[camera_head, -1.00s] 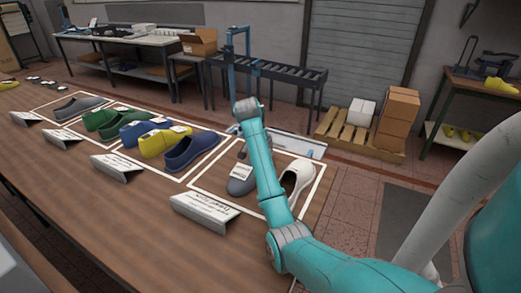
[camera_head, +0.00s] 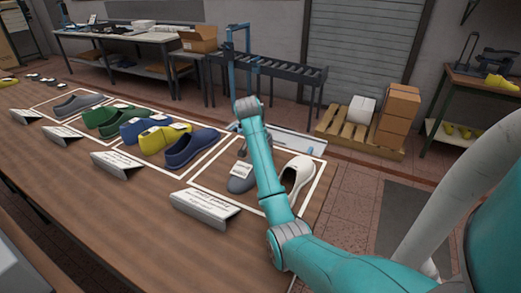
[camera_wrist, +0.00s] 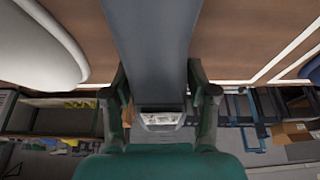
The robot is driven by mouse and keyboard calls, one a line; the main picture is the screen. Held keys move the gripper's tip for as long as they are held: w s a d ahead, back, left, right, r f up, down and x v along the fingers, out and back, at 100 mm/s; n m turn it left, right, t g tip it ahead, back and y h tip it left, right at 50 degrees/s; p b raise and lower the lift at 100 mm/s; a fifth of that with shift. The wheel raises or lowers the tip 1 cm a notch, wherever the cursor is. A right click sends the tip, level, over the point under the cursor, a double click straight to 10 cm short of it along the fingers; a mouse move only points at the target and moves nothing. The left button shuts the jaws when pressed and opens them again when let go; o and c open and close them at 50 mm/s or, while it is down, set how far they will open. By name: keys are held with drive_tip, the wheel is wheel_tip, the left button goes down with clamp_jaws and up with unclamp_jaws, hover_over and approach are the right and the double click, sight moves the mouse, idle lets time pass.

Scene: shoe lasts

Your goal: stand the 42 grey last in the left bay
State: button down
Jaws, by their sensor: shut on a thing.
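A grey last (camera_head: 240,184) with a white label stands in the right outlined bay (camera_head: 213,178), partly hidden by my arm. My gripper (camera_wrist: 160,98) is shut on this grey last; the last (camera_wrist: 150,45) fills the space between the fingers in the wrist view, with a label at its lower end. In the head view, my gripper is mostly hidden by the arm. The label's number is too small to read. Another grey last (camera_head: 78,104) stands in the far left outlined bay (camera_head: 42,107).
A white last (camera_head: 297,173) stands just right of the held one; it also shows in the wrist view (camera_wrist: 35,45). Green lasts (camera_head: 103,118), a yellow last (camera_head: 160,139) and a blue last (camera_head: 190,148) crowd the middle. Sign holders (camera_head: 205,207) line the front of the bays.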

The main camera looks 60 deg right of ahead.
drive_tip(key=shift+c, duration=1.2)
unclamp_jaws()
